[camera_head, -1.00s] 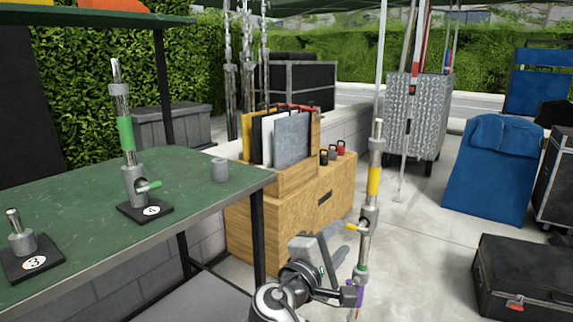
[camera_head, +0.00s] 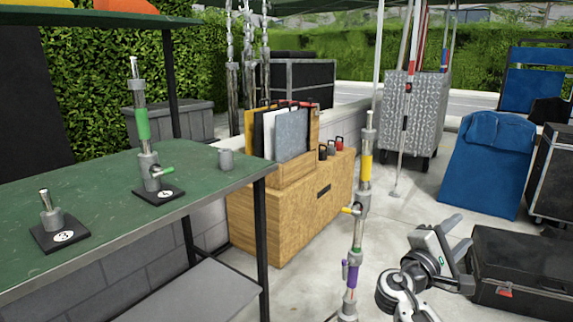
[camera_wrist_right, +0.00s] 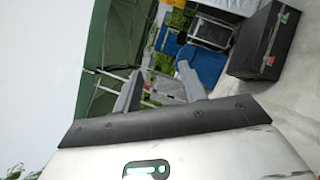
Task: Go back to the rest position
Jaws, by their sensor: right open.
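My right gripper (camera_head: 462,250) is open and empty at the lower right of the head view, in front of the black case and apart from the pole stand. In the right wrist view its two grey fingers (camera_wrist_right: 158,88) stand apart with nothing between them. A metal pole stand with yellow, green and purple parts (camera_head: 365,168) stands upright on the floor to the left of the gripper. My left gripper is not in view.
A green-topped table (camera_head: 105,235) on the left carries numbered bases 3 (camera_head: 62,236) and 4 (camera_head: 160,193) and a small grey cylinder (camera_head: 226,160). A wooden cabinet (camera_head: 290,220) stands behind. A black case (camera_head: 520,262) lies at right.

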